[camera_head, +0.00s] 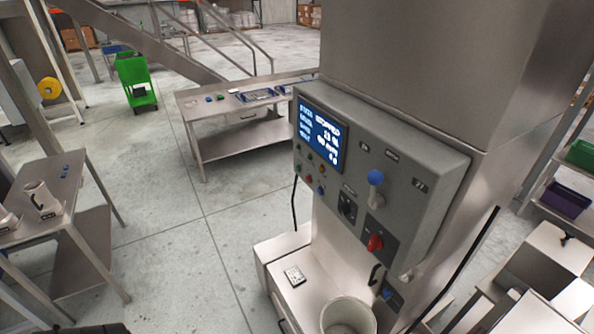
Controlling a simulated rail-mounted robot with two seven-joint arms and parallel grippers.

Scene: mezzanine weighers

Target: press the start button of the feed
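The grey control panel (419,198) is mounted on the large steel machine, right of the middle. Its lit blue display (319,133) shows white text that seems to read "STOPPED" in the top line. Below the display is a cluster of small coloured buttons (309,168), some of them red and blue. Their labels are too small to read, so I cannot tell which is the start button. To the right are a blue-topped knob (376,178), a black rotary knob (347,207) and a red rotary switch (375,242). Neither of my grippers is in view.
A white round container (348,314) stands below the panel, near a small device (295,275) on a steel ledge. A steel table (216,142) stands behind; another table (36,232) is at the left. A green cart (135,75) stands farther back. The floor between is clear.

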